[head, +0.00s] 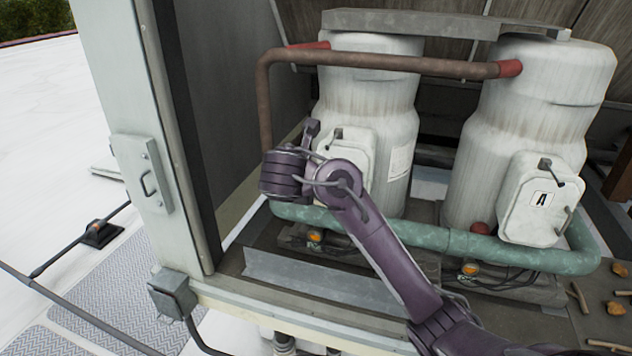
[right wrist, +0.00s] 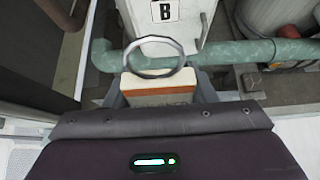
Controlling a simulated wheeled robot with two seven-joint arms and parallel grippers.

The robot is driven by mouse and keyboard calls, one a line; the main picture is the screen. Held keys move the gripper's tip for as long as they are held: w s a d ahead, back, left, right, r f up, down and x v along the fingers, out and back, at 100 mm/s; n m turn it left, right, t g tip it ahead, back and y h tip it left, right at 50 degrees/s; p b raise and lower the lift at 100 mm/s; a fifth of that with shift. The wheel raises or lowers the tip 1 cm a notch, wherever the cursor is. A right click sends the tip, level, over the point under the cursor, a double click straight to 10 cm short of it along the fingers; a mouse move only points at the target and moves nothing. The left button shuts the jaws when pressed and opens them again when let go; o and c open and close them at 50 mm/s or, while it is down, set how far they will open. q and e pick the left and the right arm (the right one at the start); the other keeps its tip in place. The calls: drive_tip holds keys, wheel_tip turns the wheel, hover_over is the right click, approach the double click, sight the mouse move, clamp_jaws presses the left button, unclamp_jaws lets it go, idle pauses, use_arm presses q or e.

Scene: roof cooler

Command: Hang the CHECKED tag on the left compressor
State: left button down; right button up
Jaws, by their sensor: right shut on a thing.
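The left compressor (head: 365,95) is a white, stained tank standing in the open cabinet. Its terminal box (head: 357,140) is partly hidden by my right arm; in the right wrist view the box (right wrist: 165,35) carries a "B" label and a small handle (right wrist: 204,22). The ring appears in front of the box, below the label; contact cannot be told. My left gripper is out of view.
The right compressor (head: 545,100) has a box marked "A" (head: 541,200). A green pipe (head: 500,250) runs low across the front, and a brown pipe (head: 400,62) crosses above. The cabinet post (head: 150,140) stands at left. Debris lies at far right.

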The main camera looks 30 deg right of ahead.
drive_tip(key=w+d+f, duration=0.1)
drive_tip(key=w+d, duration=0.4)
drive_tip(key=d, duration=0.1)
drive_tip(key=shift+w+d+f, duration=0.2)
drive_tip(key=shift+w+d, duration=0.05)
drive_tip(key=shift+d, duration=0.1)
idle(0.7)
idle(0.6)
drive_tip(key=o, duration=1.1)
drive_tip(key=shift+c, duration=0.2)
drive_tip(key=shift+a, duration=0.1)
